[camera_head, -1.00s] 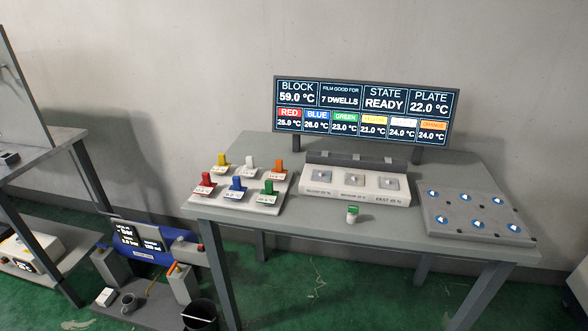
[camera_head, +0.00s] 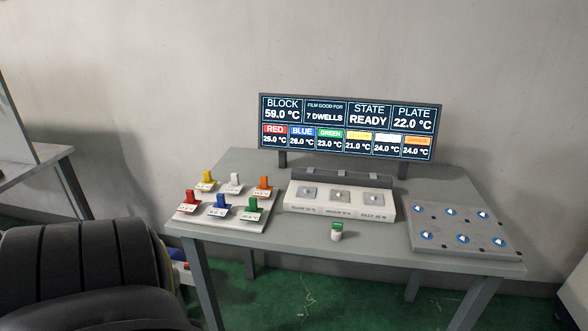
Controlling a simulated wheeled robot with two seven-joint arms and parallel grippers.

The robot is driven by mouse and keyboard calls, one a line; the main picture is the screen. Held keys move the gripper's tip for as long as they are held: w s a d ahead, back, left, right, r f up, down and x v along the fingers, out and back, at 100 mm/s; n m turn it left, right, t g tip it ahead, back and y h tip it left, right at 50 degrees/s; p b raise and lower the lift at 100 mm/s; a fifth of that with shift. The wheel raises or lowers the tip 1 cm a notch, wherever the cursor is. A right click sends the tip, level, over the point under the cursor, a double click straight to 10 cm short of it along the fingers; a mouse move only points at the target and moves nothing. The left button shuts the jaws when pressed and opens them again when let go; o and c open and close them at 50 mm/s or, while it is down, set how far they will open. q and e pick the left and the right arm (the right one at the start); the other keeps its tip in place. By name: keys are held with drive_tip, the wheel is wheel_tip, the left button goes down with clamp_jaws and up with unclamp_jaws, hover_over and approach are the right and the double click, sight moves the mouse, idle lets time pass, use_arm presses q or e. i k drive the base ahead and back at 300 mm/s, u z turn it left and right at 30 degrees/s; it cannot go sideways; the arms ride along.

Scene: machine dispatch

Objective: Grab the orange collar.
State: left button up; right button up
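The orange collar (camera_head: 264,183) stands upright at the back right of a light tray of coloured collars on the left part of the table. A small label is in front of it. The white collar (camera_head: 235,180) is to its left and the green collar (camera_head: 252,205) is in front of it. A dark, ribbed part of my own arm fills the lower left of the picture, well in front of the table. Neither of my grippers shows.
The table (camera_head: 300,236) also bears a block with three pads (camera_head: 340,210), a small green-topped jar (camera_head: 337,230) and a grey plate with blue discs (camera_head: 464,229). A display screen (camera_head: 350,127) stands behind. The table's front middle is mostly clear.

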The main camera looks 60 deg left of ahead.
sight(263, 190)
drive_tip(key=i, duration=0.6)
drive_tip(key=u, duration=2.55)
